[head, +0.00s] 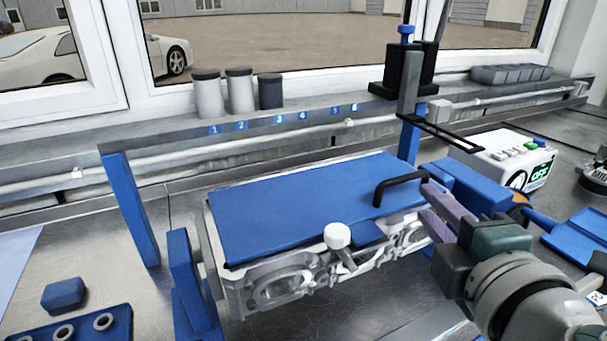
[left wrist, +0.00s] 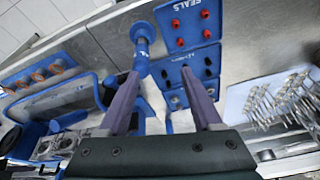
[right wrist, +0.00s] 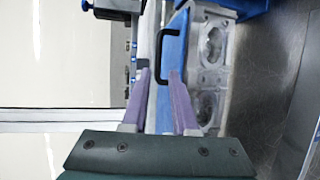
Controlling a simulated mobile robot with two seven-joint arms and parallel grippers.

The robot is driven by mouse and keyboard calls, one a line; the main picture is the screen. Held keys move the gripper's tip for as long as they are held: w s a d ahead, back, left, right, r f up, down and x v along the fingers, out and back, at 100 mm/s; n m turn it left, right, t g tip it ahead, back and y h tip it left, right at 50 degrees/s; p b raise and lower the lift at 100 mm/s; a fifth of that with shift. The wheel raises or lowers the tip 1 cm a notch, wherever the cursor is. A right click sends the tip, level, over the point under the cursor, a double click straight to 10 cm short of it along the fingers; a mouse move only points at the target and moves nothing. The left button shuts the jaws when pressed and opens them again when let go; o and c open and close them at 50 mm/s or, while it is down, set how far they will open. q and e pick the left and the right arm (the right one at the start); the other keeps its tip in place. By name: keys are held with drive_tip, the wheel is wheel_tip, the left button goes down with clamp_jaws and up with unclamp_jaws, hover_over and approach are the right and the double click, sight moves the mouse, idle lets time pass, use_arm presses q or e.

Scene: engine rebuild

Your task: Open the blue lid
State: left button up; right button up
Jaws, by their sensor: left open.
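The flat blue lid (head: 290,205) lies on top of a grey metal engine block (head: 285,285) in the head view. Its black handle (head: 400,181) stands at the lid's right end. My right gripper (head: 428,194) is at the right end of the handle. In the right wrist view my right gripper (right wrist: 160,74) shows a gap between its fingers, with the near end of the handle (right wrist: 163,45) at that gap; I cannot tell whether they touch. My left gripper (left wrist: 160,72) is open and empty above blue trays, out of the head view.
A white knob (head: 338,236) stands at the block's front edge. A black-and-blue post device (head: 408,75) rises behind the handle. A white instrument (head: 510,158) stands at right. The left wrist view shows a seals tray (left wrist: 188,22) and a tray of metal parts (left wrist: 270,100).

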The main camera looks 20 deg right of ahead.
sight(407, 181)
drive_tip(key=x, duration=1)
drive_tip(key=shift+d+r, duration=0.1)
drive_tip(key=shift+r, duration=0.05)
drive_tip(key=shift+s, duration=0.1)
clamp_jaws()
idle(1.0)
